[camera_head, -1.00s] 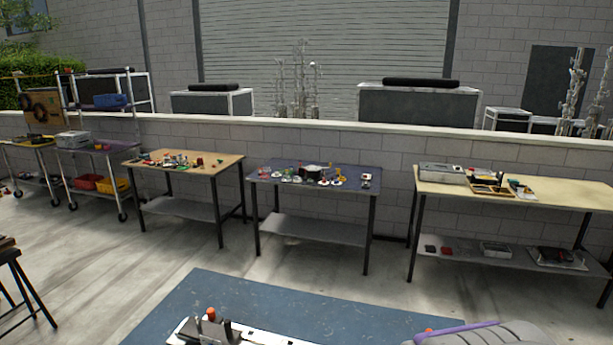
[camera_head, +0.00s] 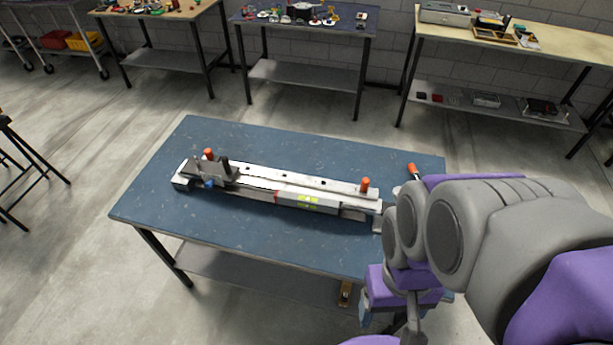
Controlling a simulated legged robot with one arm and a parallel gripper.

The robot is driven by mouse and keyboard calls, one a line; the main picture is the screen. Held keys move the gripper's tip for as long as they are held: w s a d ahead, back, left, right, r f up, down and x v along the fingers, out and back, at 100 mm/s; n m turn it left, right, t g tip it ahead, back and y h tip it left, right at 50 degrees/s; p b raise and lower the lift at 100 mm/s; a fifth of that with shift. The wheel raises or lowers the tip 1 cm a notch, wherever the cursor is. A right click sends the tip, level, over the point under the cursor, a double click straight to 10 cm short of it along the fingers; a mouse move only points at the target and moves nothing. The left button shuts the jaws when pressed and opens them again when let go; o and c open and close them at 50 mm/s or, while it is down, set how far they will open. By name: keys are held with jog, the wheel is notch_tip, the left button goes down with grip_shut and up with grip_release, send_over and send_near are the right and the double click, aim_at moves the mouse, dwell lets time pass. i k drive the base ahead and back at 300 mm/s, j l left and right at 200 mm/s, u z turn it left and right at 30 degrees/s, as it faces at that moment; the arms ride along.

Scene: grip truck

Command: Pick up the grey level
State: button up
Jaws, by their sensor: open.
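The grey level (camera_head: 308,201) is a long grey bar with a yellow-green vial window. It lies along the front side of a long pale metal rail fixture (camera_head: 330,184) on the blue table (camera_head: 290,148). The fixture has orange knobs and a dark clamp block at its left end. My gripper (camera_head: 390,316) hangs beside the table's front right edge, right of and nearer than the level. It is open and apart from the level. My arm hides the table's right end and part of the gripper.
An orange-handled tool (camera_head: 413,170) lies near the table's right edge, partly behind my arm. The table's front and left surfaces are clear. A dark stool (camera_head: 18,160) stands at the left. Benches with small items, such as the right workbench (camera_head: 560,55), line the back wall.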

aim_at(323, 205)
jog(key=i+j+u, duration=0.1)
jog(key=u, duration=0.25)
jog(key=i+j+u, duration=0.1)
jog(key=u, duration=0.3)
jog(key=i+j+u, duration=0.15)
jog(key=u, duration=0.2)
